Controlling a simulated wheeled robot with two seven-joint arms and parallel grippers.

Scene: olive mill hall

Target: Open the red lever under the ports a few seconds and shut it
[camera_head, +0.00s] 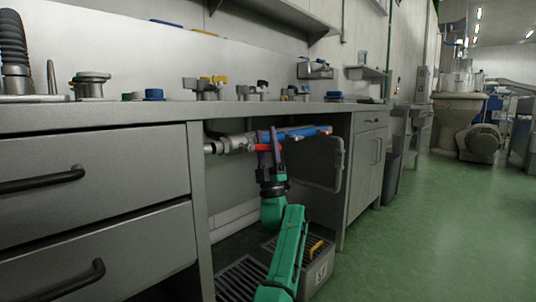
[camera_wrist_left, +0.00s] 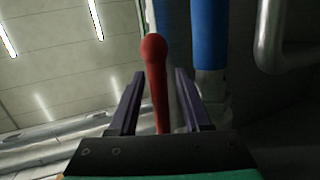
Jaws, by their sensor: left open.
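The red lever (camera_wrist_left: 154,60), with a round knob at its end, stands between the two fingers in the left wrist view. In the head view part of its red (camera_head: 263,147) shows under the counter, partly hidden by my gripper. My left gripper (camera_head: 268,138) has reached under the counter from below, its dark purple fingers pointing up. In the left wrist view its fingers (camera_wrist_left: 159,78) are apart, one on each side of the lever, with gaps visible. A blue pipe (camera_head: 300,133) runs behind to the right. My right gripper is not in view.
The counter top (camera_head: 130,112) overhangs the arm closely. Drawers (camera_head: 90,170) stand left and a grey cabinet (camera_head: 367,165) right. A grey crate (camera_head: 322,268) and a floor grate (camera_head: 238,282) lie below. Green floor (camera_head: 430,240) is free at right.

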